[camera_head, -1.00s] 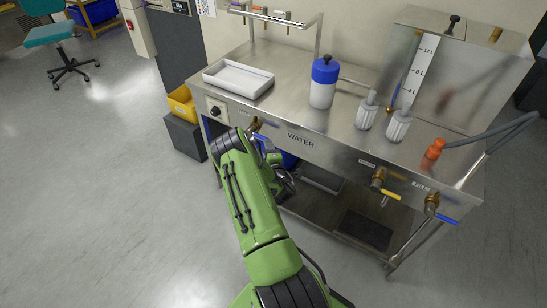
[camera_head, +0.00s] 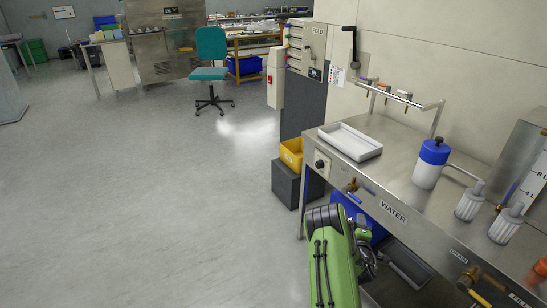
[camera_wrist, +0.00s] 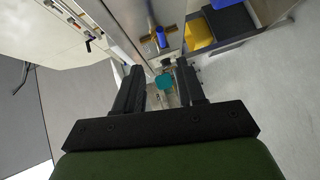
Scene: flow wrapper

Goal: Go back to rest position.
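My green arm shows at the lower middle right in the head view, in front of the steel bench (camera_head: 395,165). My gripper (camera_wrist: 160,74) is in the wrist view, its two dark fingers apart with nothing held between them. The teal chair (camera_wrist: 165,81) shows far off through the gap between the fingers. In the head view only a dark part beside the arm shows, and the fingertips cannot be made out.
On the bench are a white tray (camera_head: 350,142), a blue-capped bottle (camera_head: 431,163) and two clear-grey capped vessels (camera_head: 470,201). A yellow bin (camera_head: 291,153) sits on a dark box (camera_head: 287,184) at the bench's left end. Open floor (camera_head: 150,200) lies left; the teal chair (camera_head: 210,55) stands farther back.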

